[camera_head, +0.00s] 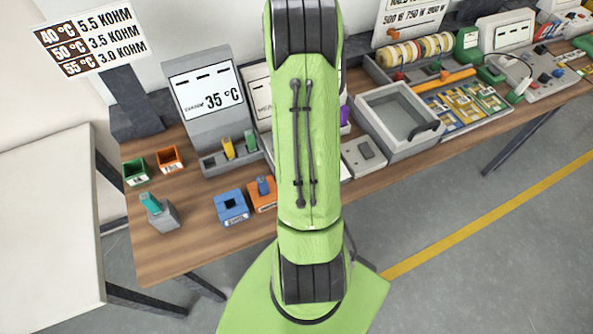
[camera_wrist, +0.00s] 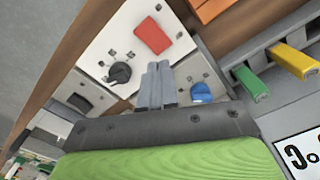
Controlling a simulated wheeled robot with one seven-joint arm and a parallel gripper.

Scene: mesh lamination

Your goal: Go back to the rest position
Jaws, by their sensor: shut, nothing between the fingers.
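My gripper (camera_wrist: 157,84) shows in the wrist view with its two grey fingers together and nothing between them. I cannot tell whether the fingertips touch the panel. In the head view my green arm stretches up the middle and hides my gripper and part of the bench.
The wooden bench (camera_head: 150,250) holds a 35 °C display (camera_head: 207,98), a blue box (camera_head: 231,206), a small grey stand (camera_head: 160,217) and a glass-topped case (camera_head: 398,118). Green (camera_wrist: 250,84) and yellow (camera_wrist: 294,61) handles are right of my gripper. The floor (camera_head: 480,260) in front is clear.

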